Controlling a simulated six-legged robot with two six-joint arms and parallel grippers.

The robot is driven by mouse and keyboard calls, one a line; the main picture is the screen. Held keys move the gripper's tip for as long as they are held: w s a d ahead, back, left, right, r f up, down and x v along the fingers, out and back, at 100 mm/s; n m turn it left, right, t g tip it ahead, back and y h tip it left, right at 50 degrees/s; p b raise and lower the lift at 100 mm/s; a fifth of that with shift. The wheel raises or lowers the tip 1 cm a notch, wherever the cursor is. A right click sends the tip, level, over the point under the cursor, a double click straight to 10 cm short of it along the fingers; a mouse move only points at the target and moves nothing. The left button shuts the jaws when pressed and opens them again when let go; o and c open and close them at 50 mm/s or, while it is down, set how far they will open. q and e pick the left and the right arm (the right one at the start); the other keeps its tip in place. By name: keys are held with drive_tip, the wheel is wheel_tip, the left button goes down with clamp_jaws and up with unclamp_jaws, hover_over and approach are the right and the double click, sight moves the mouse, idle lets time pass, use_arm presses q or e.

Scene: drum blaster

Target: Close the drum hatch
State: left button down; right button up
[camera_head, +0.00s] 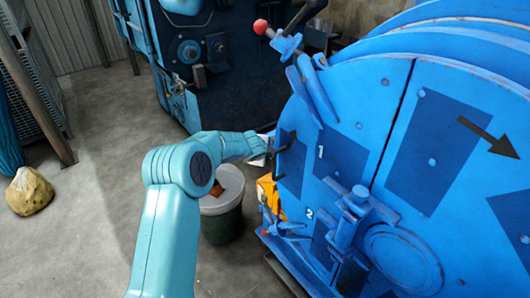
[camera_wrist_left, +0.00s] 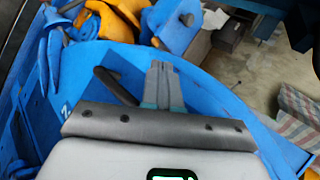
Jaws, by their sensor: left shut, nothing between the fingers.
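The blue drum (camera_head: 455,90) fills the right of the head view. Its front has a curved panel marked 1 and 2 (camera_head: 315,185), with a dark seam to its right. How far the hatch stands open is unclear. A black handle (camera_head: 286,141) sits at the panel's left edge; it also shows in the left wrist view (camera_wrist_left: 115,86). My left gripper (camera_head: 269,143) is beside this handle. In the wrist view its fingers (camera_wrist_left: 160,70) are together and empty, just right of the handle, over the blue panel (camera_wrist_left: 205,92). Whether they touch it is unclear. My right gripper is out of view.
A clamp lever with a red knob (camera_head: 261,27) sticks out at the drum's upper left, and another clamp (camera_head: 283,228) sits lower. A bucket (camera_head: 222,205) stands below my left arm. A yellowish rock (camera_head: 30,191) lies on open floor at left. Blue machinery (camera_head: 205,60) stands behind.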

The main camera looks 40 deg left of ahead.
use_arm(q)
drive_tip(key=s+a+r+p, duration=0.1)
drive_tip(key=s+a+r, duration=0.1)
drive_tip(key=s+r, duration=0.55)
drive_tip(key=s+d+f+n+g+h, duration=0.2)
drive_tip(key=s+d+f+n+h, duration=0.15)
drive_tip(key=d+f, duration=0.75)
drive_tip(key=s+d+f+n+g+h, duration=0.1)
drive_tip(key=s+d+f+n+h, duration=0.3)
drive_tip(key=d+f, duration=0.7)
drive_tip(key=s+d+f+n+g, duration=0.2)
drive_tip(key=s+d, duration=0.5)
drive_tip(key=s, duration=0.4)
drive_tip(key=s+d+f+n+g, duration=0.3)
drive_tip(key=s+d+n, duration=0.3)
drive_tip(key=s, duration=0.6)
drive_tip(key=shift+d+f, duration=0.45)
drive_tip(key=shift+d, duration=0.7)
drive_tip(key=shift+d, duration=0.1)
